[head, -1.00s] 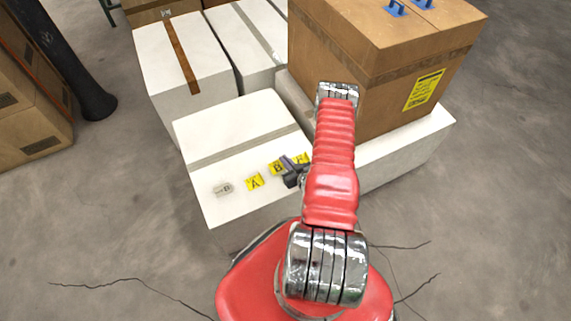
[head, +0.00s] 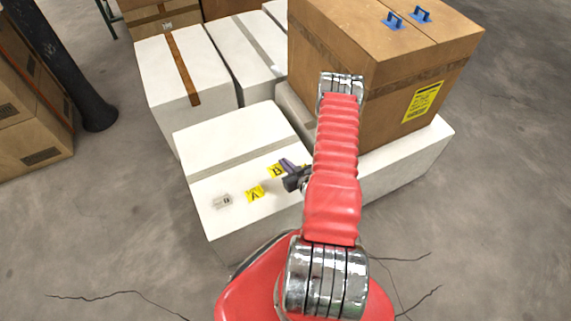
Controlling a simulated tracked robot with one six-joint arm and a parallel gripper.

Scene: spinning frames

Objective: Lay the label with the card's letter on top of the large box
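The large brown cardboard box (head: 345,95) stands at the right on a low white box, with two blue handles on its top. A yellow label A (head: 255,193) lies on the front white box. A small pale card (head: 222,202) lies left of it; its letter looks like B. My gripper (head: 284,170) is over the right part of the white box, with its fingers at the right edge of the yellow label B (head: 275,171). It appears shut on this label, held slightly above the white top. A third yellow label is mostly hidden behind my gripper and arm.
The front white box (head: 225,145) has a bare top behind the labels. More white boxes (head: 165,62) stand behind it. A dark post (head: 70,75) and brown cartons (head: 30,130) are at the left. A yellow printed sheet (head: 422,101) is on the large box's side.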

